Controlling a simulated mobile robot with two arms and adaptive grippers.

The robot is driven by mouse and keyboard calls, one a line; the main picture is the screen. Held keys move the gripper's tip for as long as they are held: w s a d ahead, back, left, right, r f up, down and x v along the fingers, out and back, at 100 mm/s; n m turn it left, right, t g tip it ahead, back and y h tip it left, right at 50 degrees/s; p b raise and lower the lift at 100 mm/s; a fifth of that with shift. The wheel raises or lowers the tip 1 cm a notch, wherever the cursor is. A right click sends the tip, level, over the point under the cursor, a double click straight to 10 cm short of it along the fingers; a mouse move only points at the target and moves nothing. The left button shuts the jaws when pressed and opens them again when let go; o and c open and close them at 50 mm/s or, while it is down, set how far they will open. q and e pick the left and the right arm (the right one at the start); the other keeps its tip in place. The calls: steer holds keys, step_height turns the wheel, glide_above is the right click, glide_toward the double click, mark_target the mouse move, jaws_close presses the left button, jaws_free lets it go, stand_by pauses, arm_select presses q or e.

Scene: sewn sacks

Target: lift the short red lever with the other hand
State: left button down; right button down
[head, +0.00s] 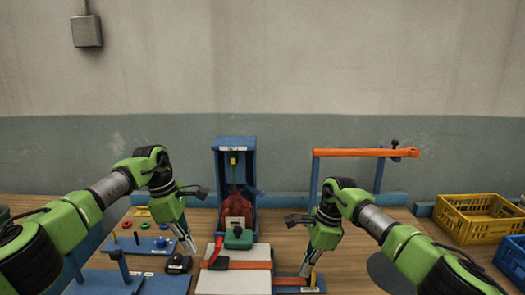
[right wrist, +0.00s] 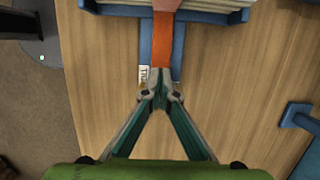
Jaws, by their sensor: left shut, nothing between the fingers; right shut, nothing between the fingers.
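A short red lever (head: 217,257) stands on the left side of a pale flat block (head: 234,280) in the head view. My left gripper (head: 191,247) is shut and empty, pointing down just left of the lever and apart from it. My right gripper (head: 304,272) is shut with nothing between its fingers, to the right of the block. In the right wrist view its fingertips (right wrist: 160,97) meet at the near end of an orange strip (right wrist: 162,52). I cannot tell if they touch it.
A blue stand (head: 233,144) holds a reddish-brown sack (head: 238,205) behind the block. A blue panel with knobs (head: 140,246) lies left. An orange bar (head: 365,153) spans blue posts at right. Yellow (head: 478,215) and blue (head: 512,258) crates stand far right.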

arm_select(q)
steer(key=shift+f, duration=0.1)
arm_select(e)
steer(key=shift+d+f, duration=0.1)
steer(key=shift+d, duration=0.1)
arm_select(q)
steer(key=shift+a+f, duration=0.25)
steer(key=shift+f, duration=0.25)
steer(key=shift+a+f, duration=0.15)
steer(key=shift+f, duration=0.5)
steer(key=shift+f, duration=0.1)
steer(key=shift+f, duration=0.55)
steer(key=c, duration=1.6)
jaws_free()
